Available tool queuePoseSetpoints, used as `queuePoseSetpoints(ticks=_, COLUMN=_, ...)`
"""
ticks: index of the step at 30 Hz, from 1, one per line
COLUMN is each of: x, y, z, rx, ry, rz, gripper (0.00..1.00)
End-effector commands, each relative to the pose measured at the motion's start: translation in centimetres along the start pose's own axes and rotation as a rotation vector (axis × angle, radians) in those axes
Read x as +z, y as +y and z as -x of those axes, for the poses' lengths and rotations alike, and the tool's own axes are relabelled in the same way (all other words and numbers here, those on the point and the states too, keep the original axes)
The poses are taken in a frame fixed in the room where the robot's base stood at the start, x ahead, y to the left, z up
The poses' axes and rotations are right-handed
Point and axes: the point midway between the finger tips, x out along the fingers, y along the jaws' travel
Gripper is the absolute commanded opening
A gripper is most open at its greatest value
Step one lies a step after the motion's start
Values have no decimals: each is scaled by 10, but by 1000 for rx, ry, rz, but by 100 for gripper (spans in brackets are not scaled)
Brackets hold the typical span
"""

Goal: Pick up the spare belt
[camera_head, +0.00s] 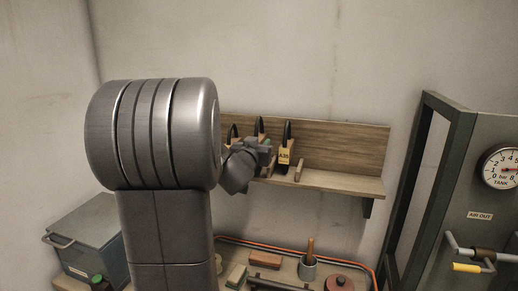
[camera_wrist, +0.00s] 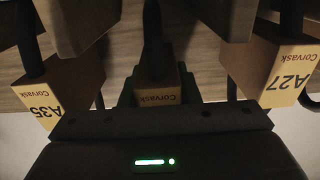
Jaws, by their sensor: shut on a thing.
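Three black belts in yellow-brown card sleeves stand in a row on the wall shelf. My gripper (camera_head: 263,150) is at the shelf, among the belts. In the wrist view my gripper (camera_wrist: 159,90) is shut on the middle belt (camera_wrist: 154,42), with a dark green finger on each side of its sleeve. That sleeve reads Corvask; its number is hidden. The A35 belt (camera_wrist: 38,85) is on the left there, and the A27 belt (camera_wrist: 287,70) is on the right. The A35 belt (camera_head: 284,155) is right of my gripper in the head view. My arm hides part of the row.
Wooden dividers (camera_wrist: 232,20) stand between the belts, close to my gripper. The wooden shelf (camera_head: 340,183) is clear to the right. Below, a workbench holds a cup with a handled tool (camera_head: 308,267) and blocks. A gauge panel (camera_head: 480,190) stands at the right.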

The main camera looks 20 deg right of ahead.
Motion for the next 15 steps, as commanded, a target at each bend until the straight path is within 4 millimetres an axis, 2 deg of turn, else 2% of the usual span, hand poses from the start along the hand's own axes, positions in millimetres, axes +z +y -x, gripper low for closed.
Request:
queuePoseSetpoints(ticks=1, x=-12, y=0, z=0, rx=0, ry=3, rz=-1, gripper=4)
queuePoseSetpoints(ticks=15, x=-109, y=0, z=0, rx=0, ry=2, rz=-2, gripper=4)
